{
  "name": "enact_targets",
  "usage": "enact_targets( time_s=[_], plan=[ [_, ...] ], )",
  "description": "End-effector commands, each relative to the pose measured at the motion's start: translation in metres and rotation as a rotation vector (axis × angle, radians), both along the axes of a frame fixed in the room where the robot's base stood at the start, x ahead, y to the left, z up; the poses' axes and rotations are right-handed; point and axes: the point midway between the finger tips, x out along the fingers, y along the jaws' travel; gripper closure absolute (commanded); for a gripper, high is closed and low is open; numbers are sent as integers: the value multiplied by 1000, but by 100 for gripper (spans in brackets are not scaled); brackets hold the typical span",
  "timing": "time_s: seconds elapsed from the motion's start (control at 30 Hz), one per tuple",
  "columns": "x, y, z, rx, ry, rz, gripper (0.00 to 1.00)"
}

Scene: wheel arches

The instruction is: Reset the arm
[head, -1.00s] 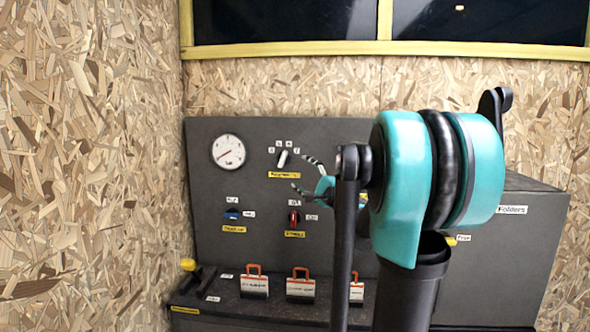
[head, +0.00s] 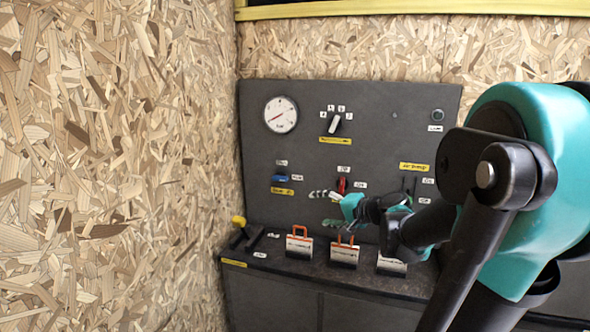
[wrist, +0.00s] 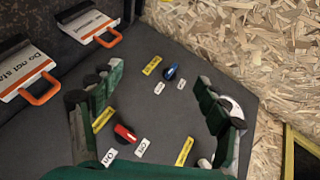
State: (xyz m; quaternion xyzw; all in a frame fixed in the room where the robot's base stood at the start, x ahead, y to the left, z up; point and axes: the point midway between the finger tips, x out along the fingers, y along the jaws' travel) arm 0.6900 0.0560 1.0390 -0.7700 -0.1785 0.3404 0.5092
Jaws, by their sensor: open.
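My gripper (head: 326,208) is open and empty in front of the dark control panel (head: 390,120), a little below and left of the red switch (head: 342,185). My teal and black arm reaches in from the right of the head view and hides the panel's lower right part. In the wrist view the two green fingers of my gripper (wrist: 158,100) are spread wide. The red switch (wrist: 124,133) and the blue switch (wrist: 169,72) show between them. Nothing is between the fingertips, and I cannot tell how far they are from the panel.
Several orange-handled tags (head: 299,243) stand on the ledge below, with a yellow-knobbed lever (head: 238,221) at left. A chipboard wall (head: 110,160) closes the left side.

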Motion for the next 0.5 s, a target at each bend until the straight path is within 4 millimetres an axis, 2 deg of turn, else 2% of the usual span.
enact_targets(
  time_s=[0.03, 0.13, 0.3, 0.4, 0.5],
  plan=[
    [-20, 6, -25, -95, 27, 38, 24],
    [-57, 4, -73, -292, 84, 107, 24],
    [-120, -21, -145, -627, 182, 206, 24],
    [-152, -45, -175, -806, 236, 249, 24],
    [-177, -68, -194, -947, 280, 276, 24]
  ],
)
